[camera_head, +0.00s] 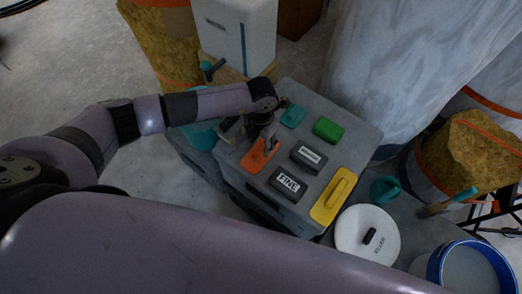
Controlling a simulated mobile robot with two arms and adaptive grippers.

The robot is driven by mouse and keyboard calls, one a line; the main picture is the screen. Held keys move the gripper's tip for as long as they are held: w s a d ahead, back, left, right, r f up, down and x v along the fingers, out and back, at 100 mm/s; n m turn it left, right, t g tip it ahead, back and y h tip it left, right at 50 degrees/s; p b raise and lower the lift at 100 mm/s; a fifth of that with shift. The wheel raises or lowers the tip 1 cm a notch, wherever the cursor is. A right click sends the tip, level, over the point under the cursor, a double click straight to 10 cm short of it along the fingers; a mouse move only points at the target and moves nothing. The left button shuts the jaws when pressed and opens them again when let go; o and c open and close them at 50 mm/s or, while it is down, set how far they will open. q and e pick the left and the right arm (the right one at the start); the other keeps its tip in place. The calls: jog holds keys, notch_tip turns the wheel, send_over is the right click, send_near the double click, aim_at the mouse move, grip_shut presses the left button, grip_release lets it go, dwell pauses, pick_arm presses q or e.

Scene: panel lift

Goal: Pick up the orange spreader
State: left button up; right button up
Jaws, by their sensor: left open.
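The orange spreader (256,160) lies flat on the grey top of a workbox (319,206), near its left edge. My left gripper (271,144) is over the spreader's upper right end with its fingers pointing down. It is open, and the fingers partly cover the spreader. I cannot tell whether the fingers touch it. My right gripper is not in view.
On the same top are a teal piece (293,116), a green block (327,129), two dark labelled blocks (308,156) (287,184) and a yellow float (334,196). A white lid (367,234) and a blue bucket (475,268) are at the lower right. Wrapped rolls stand behind.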

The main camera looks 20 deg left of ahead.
aim_at(261, 148)
pick_arm(q)
notch_tip(261, 148, down, 4)
jog(key=shift+f, duration=0.2)
jog(key=shift+c, duration=0.3)
grip_shut()
dwell(0.3)
